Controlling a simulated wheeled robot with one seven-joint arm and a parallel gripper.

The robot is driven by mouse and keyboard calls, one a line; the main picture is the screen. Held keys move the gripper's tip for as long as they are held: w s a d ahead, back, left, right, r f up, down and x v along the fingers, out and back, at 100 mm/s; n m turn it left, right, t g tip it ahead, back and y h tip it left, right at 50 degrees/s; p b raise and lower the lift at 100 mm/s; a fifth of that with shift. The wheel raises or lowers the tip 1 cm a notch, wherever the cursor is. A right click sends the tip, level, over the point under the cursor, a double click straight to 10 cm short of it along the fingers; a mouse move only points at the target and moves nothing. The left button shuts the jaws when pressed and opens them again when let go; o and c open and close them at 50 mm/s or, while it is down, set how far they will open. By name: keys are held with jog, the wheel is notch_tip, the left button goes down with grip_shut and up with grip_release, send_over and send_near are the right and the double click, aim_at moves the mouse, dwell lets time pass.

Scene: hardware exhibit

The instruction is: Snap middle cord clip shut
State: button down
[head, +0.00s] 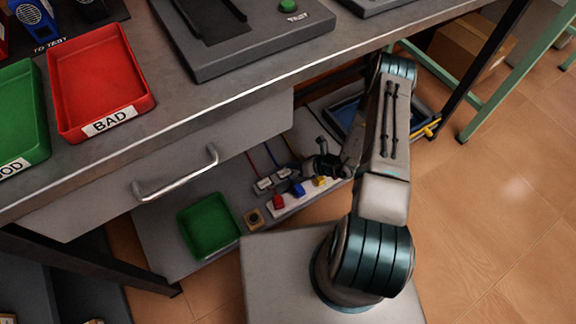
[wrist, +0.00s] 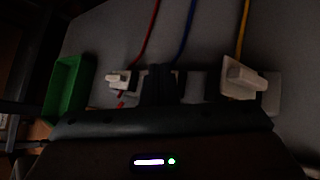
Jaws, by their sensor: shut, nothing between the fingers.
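The cord clips sit in a row on the low shelf under the workbench. In the wrist view, the left clip (wrist: 117,79) holds a red cord (wrist: 150,32) and the right clip (wrist: 240,76) a yellow cord (wrist: 244,32). The blue cord (wrist: 186,38) runs down to the middle clip (wrist: 194,84), which is mostly hidden behind my gripper (wrist: 160,82). My shut gripper is in front of the middle clip; I cannot tell whether they touch or whether the clip is closed. In the head view, my gripper (head: 323,164) is low over the shelf at the row's right.
A green bin (head: 209,226) stands left on the shelf. Red (head: 278,202), blue (head: 298,189) and yellow (head: 320,181) pieces lie on a white strip before the clips. A drawer (head: 170,175) and the bench top overhang the shelf. A blue tray (head: 347,113) is behind my arm.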

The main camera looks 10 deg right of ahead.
jog(key=shift+d+r, duration=0.1)
jog(key=shift+w+d+r, duration=0.2)
jog(key=shift+d+r, duration=0.05)
jog(key=shift+d, duration=0.2)
jog(key=shift+w+d+r, duration=0.2)
jog(key=shift+d, duration=0.2)
jog(key=shift+d, duration=0.1)
jog(key=shift+w+d+r+p, duration=0.1)
jog(key=shift+w+d+r, duration=0.25)
jog(key=shift+d, duration=0.3)
jog(key=shift+w+d+r+p, duration=0.2)
jog(key=shift+d+r, duration=0.25)
jog(key=shift+d, duration=0.2)
jog(key=shift+w+d+r+p, duration=0.1)
jog(key=shift+w+d+r, duration=0.25)
jog(key=shift+d, duration=0.3)
